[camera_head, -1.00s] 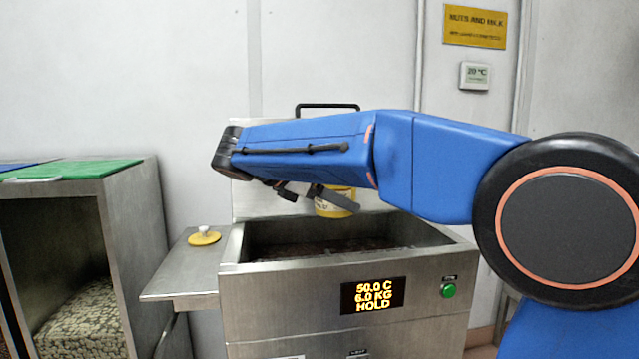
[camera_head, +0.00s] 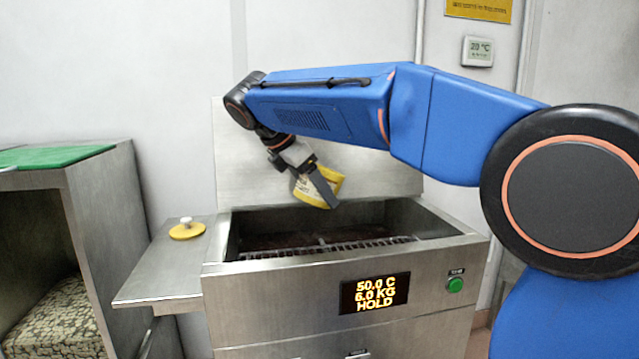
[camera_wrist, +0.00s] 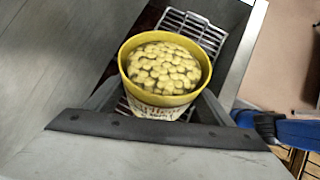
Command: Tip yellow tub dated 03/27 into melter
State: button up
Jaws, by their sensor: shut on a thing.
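My gripper (camera_head: 322,186) is shut on a yellow tub (camera_head: 334,181), held above the open melter (camera_head: 300,283). In the wrist view the tub (camera_wrist: 125,62) is full of pale round pieces, and its white label faces the gripper; its print is too blurred to read a date. In the head view the tub looks tilted, with part of it hidden behind the gripper finger. The melter's dark basin has a metal grate (camera_head: 335,247) across it. Its display (camera_head: 375,293) reads 50.0 C, 6.0 KG, HOLD.
A yellow lid with a pale knob (camera_head: 187,230) lies on the side shelf (camera_head: 150,270) left of the melter. A steel cabinet with a green top (camera_head: 55,156) stands further left. A green button (camera_head: 455,285) is on the melter's front. A steel back panel rises behind the basin.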

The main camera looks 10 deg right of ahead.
jog(key=shift+a+f+y, duration=0.1)
jog(key=shift+f+y, duration=0.05)
jog(key=shift+y, duration=0.25)
jog(key=y, duration=0.3)
jog(key=g+y, duration=0.1)
jog(key=shift+r+m+y, duration=0.3)
jog(key=shift+y, duration=0.1)
jog(key=y, duration=0.3)
jog(key=d+g+y, duration=0.1)
jog(key=shift+f+y, duration=0.3)
jog(key=shift+y, duration=0.1)
jog(key=y, duration=0.1)
jog(key=d+y, duration=0.1)
jog(key=y, duration=0.1)
jog(key=shift+w+d+m+y, duration=0.2)
jog(key=shift+d+m+y, duration=0.1)
jog(key=shift+m, duration=0.1)
jog(key=shift+w+d+r+g+y, duration=0.15)
jog(key=shift+d+r+y, duration=0.15)
jog(key=shift+y, duration=0.45)
jog(key=shift+d+r+g+y, duration=0.2)
jog(key=shift+d+y, duration=0.2)
jog(key=shift+y, duration=0.3)
jog(key=shift+w+d+r+g+y, duration=0.1)
jog(key=shift+d+r+g+y, duration=0.2)
jog(key=shift+y, duration=0.45)
jog(key=shift+f, duration=0.1)
dwell(0.7)
